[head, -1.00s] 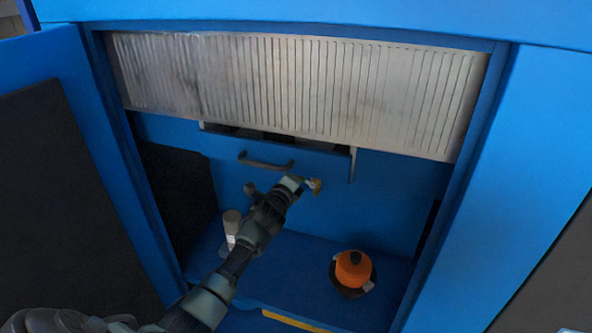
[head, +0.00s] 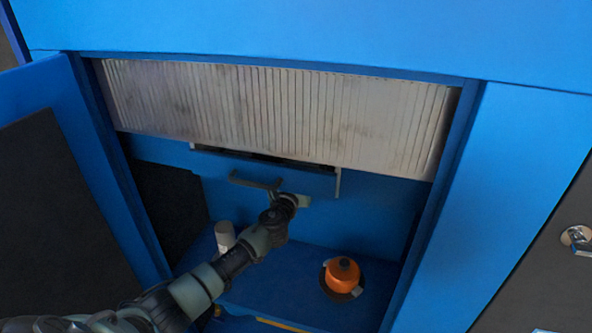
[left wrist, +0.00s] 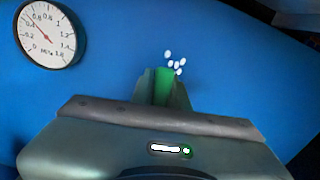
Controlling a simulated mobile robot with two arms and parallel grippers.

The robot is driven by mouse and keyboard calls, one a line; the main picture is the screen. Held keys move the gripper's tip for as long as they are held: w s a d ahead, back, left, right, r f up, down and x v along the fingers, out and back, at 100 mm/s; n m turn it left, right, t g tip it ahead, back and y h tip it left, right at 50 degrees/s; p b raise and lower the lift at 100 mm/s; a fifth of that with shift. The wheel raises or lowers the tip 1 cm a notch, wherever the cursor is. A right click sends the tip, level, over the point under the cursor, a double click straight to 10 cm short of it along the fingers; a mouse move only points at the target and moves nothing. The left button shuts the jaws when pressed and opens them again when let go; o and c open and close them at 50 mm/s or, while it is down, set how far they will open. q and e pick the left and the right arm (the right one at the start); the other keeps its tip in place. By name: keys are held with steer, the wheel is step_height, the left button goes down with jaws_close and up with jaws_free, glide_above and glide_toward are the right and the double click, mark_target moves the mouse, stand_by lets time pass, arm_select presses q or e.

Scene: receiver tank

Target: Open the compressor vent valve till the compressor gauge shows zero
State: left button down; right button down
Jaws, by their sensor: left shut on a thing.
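My left gripper (head: 300,201) reaches into the blue cabinet and is at its back panel. In the left wrist view, the left gripper (left wrist: 165,90) is shut on a green valve handle (left wrist: 163,88), which shows between its fingers. The fingers hide most of the valve. Several small white puffs (left wrist: 174,63) show just beyond the handle. A round white gauge (left wrist: 46,35) is on the blue panel at the upper left. Its red needle points up and left, about between 0.4 and 0.6, above zero. My right gripper is not in view.
A ribbed grey panel (head: 280,110) spans the cabinet's top. A dark bar handle (head: 255,183) is just above my left gripper. An orange knobbed object (head: 342,272) and a pale cylinder (head: 225,236) stand on the blue floor. The cabinet door (head: 60,170) is open at left.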

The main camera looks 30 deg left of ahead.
arm_select(q)
steer(key=shift+d+m+p, duration=0.45)
steer(key=shift+d+m, duration=0.1)
steer(key=shift+m, duration=0.45)
steer(key=shift+f, duration=0.1)
steer(key=c, duration=1.4)
jaws_free()
steer(key=shift+w, duration=0.1)
steer(key=v, duration=0.7)
steer(key=shift+s+d, duration=0.1)
steer(key=shift+s, duration=0.3)
